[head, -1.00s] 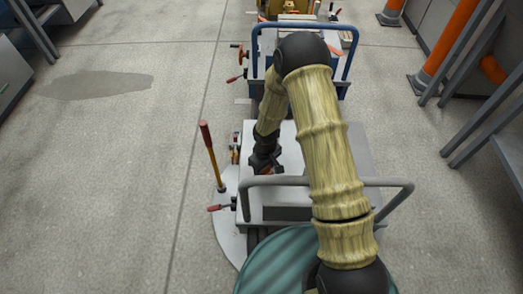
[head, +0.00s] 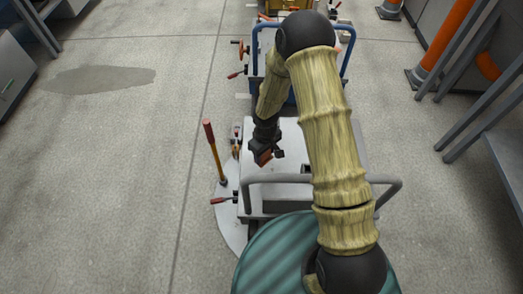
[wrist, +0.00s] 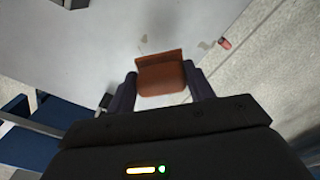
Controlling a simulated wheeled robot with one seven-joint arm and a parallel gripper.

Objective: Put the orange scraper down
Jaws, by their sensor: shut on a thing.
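The orange scraper (wrist: 162,76) sits between the two fingers of my gripper (wrist: 162,90) in the wrist view, and the jaws are shut on it. In the head view the scraper (head: 263,157) shows as a small orange-brown piece at the end of my gripper (head: 267,150). It is over the left part of the grey cart top (head: 300,166). I cannot tell for sure whether it touches that surface, but it looks a little above it. My arm hides part of the cart top on the right.
A grey rail (head: 320,180) runs along the cart's near edge. A lever with a red grip (head: 209,130) stands at its left. A blue-railed cart (head: 262,50) is beyond. Grey racks (head: 465,110) stand at the right. Open floor (head: 120,170) lies to the left.

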